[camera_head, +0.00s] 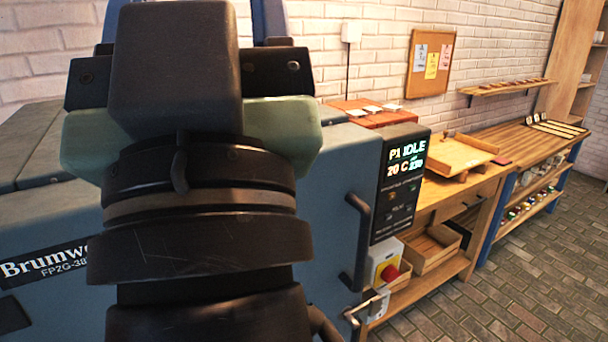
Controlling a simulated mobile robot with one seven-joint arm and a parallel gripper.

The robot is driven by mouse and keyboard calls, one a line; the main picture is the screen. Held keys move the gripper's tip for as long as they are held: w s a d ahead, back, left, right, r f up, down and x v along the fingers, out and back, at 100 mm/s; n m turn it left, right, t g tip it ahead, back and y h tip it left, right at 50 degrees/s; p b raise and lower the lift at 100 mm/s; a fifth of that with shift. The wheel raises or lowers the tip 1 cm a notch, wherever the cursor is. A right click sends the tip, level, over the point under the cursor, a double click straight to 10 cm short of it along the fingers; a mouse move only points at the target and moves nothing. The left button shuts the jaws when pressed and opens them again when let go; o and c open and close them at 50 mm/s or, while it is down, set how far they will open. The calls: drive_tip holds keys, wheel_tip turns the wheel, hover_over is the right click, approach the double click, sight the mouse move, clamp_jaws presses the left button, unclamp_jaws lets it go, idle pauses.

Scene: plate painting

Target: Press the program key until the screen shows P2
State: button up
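The screen (407,157) is on a dark upright control panel (381,222) on the front of a blue-grey machine (335,220). It reads "P1 IDLE" with "20 C" and a smaller number beside it. Small keys with tiny coloured marks lie below the screen, too small to tell which is the program key. My arm fills the left middle of the view. The end of my gripper is hidden behind its dark body, so I cannot see its fingers or whether they touch anything.
A red emergency button (390,272) on a pale box sits below the panel. A dark handle (358,240) stands out left of the panel. A wooden bench (452,196) with a tilted wooden tray (458,152) is to the right. The brick floor (500,310) at lower right is clear.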

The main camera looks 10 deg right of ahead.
clamp_jaws()
idle(1.7)
